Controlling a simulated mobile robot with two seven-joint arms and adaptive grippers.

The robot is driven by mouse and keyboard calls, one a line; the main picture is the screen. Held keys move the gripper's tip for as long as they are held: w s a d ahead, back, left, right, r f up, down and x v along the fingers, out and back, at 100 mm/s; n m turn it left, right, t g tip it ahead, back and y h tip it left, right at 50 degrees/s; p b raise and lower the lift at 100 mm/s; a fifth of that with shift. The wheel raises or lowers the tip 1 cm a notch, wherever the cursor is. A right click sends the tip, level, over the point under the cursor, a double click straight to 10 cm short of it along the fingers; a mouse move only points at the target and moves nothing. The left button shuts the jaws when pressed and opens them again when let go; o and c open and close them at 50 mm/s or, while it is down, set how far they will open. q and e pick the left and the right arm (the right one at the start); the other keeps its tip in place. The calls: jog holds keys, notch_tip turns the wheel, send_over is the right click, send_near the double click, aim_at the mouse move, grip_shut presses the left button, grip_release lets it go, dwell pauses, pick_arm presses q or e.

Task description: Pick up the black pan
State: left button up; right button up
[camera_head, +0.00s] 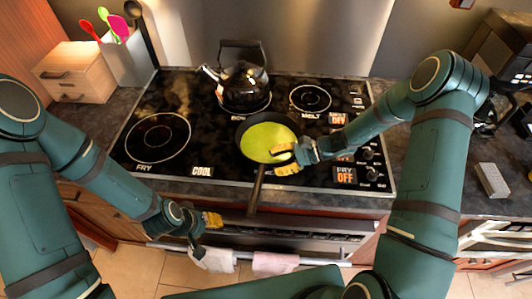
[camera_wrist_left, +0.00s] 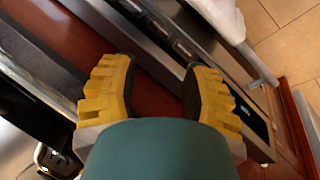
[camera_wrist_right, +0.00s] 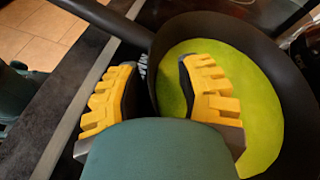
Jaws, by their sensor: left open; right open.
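The black pan (camera_head: 243,158) sits on the front middle of the cooktop, with a yellow-green inside. Its handle (camera_head: 256,190) points toward me past the cooktop's front edge. In the right wrist view the pan (camera_wrist_right: 275,50) fills the right side, and its handle runs to the upper left. My right gripper (camera_head: 285,158) is open over the right part of the pan. In its wrist view the fingers (camera_wrist_right: 155,90) overlap the pan's near rim; I cannot tell whether they touch it. My left gripper (camera_head: 207,232) is open and empty, low in front of the oven, left of the handle and apart from it.
A black kettle (camera_head: 243,86) stands on the burner behind the pan. The front-left burner (camera_head: 158,138) is empty. An oven handle bar (camera_head: 300,259) with a white towel (camera_head: 214,260) and a pink towel (camera_head: 275,263) runs below the cooktop. A wooden box (camera_head: 75,72) stands at the back left.

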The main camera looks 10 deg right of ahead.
jog(key=shift+o, duration=0.4)
grip_shut()
jog(key=shift+r, duration=0.1)
